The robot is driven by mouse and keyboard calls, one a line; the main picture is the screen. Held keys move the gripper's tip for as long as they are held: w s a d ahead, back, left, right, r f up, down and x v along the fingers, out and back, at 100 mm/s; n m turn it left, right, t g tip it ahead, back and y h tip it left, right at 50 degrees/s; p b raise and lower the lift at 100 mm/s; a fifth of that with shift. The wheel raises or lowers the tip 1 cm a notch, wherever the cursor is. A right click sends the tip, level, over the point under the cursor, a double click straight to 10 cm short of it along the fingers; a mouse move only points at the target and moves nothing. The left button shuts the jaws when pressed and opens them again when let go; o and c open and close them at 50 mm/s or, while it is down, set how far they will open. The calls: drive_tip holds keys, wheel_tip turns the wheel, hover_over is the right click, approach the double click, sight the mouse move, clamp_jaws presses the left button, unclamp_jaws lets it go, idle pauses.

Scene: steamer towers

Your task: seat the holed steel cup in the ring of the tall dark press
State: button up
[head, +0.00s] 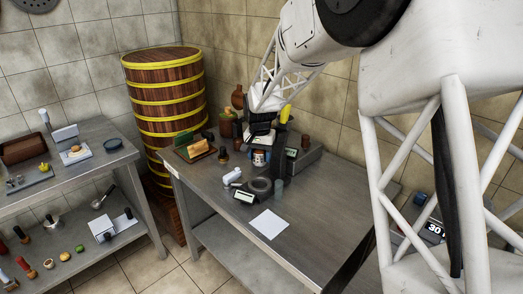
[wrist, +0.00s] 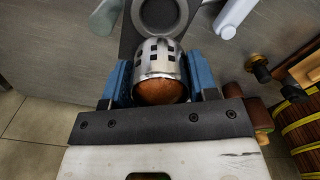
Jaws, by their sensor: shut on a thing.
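My gripper (wrist: 158,82) has its blue fingers on either side of the holed steel cup (wrist: 157,58) and is shut on it. The cup is shiny with rows of square holes, and a rounded brown thing (wrist: 158,92) shows at its near end. In the head view my gripper (head: 259,146) is over the steel table, beside a tall dark upright (head: 280,150) that looks like the press. A grey ring (wrist: 160,14) on a dark plate shows just beyond the cup in the wrist view, with the cup apart from it. The cup's underside is hidden.
A white sheet (head: 269,224) lies at the table's front. Jars and a board (head: 195,151) stand at the left. The front right is clear.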

drive_tip(key=shift+f, duration=0.1)
idle(0.5)
hover_over(260, 186)
drive_tip(key=shift+f, duration=2.35)
drive_tip(key=shift+f, duration=0.75)
drive_tip(key=shift+s+f, duration=0.1)
drive_tip(key=shift+f, duration=0.6)
drive_tip(key=shift+f, duration=1.25)
idle(1.0)
drive_tip(key=o, duration=1.4)
drive_tip(key=shift+o, duration=0.2)
drive_tip(key=shift+r, duration=0.1)
